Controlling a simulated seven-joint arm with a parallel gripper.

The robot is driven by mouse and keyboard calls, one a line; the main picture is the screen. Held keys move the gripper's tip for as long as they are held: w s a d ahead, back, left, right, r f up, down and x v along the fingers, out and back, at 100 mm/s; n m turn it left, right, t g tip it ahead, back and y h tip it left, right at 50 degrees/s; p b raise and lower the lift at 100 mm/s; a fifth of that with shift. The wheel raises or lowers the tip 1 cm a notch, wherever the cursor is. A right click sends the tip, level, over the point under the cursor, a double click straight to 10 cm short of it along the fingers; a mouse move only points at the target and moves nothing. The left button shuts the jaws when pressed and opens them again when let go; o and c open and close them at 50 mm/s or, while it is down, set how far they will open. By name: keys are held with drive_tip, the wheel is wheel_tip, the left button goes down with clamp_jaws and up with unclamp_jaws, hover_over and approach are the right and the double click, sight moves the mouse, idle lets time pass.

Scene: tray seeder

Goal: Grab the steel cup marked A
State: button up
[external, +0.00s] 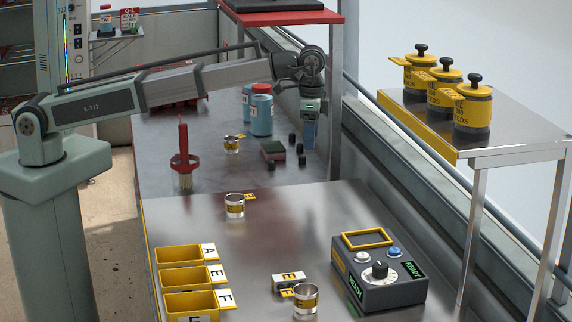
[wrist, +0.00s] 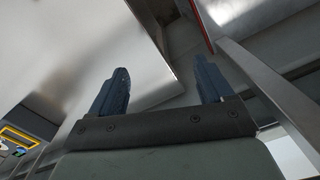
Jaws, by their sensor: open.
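Three small steel cups with yellow bands and tags stand on the steel bench in the external view: a far cup (external: 232,145), a middle cup (external: 235,206) and a front cup (external: 305,299). Their letters are too small to read surely, so I cannot tell which is marked A. My gripper (external: 309,138) hangs over the far right part of the bench, to the right of the far cup and away from all three. In the wrist view its two dark fingers (wrist: 160,78) are spread with nothing between them. No cup shows there.
Yellow bins (external: 186,276) with letter cards stand front left. A control box (external: 378,272) reading READY stands front right. A red stand (external: 183,165), blue bottles (external: 261,112) and small dark objects near my gripper occupy the far bench. Yellow canisters (external: 472,112) stand on a right side shelf.

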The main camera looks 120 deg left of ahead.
drive_tip(key=s+a+f+n, duration=0.1)
drive_tip(key=s+a+n, duration=0.2)
drive_tip(key=s+a, duration=0.45)
drive_tip(key=s+a+n, duration=0.3)
drive_tip(key=s+a, duration=0.2)
drive_tip(key=s, duration=0.5)
drive_tip(key=n, duration=0.7)
hover_over(230, 142)
drive_tip(key=a, duration=0.2)
wheel_tip(230, 142, down, 2)
drive_tip(key=f, duration=0.5)
drive_tip(key=s+f, duration=0.1)
drive_tip(key=f, duration=0.2)
drive_tip(key=shift+a, duration=0.1)
drive_tip(key=shift+d+f, duration=0.2)
drive_tip(key=shift+f, duration=1.1)
drive_tip(key=shift+d+f, duration=0.15)
drive_tip(key=shift+f, duration=1.15)
drive_tip(key=c, duration=1.1)
drive_tip(key=shift+o, duration=0.2)
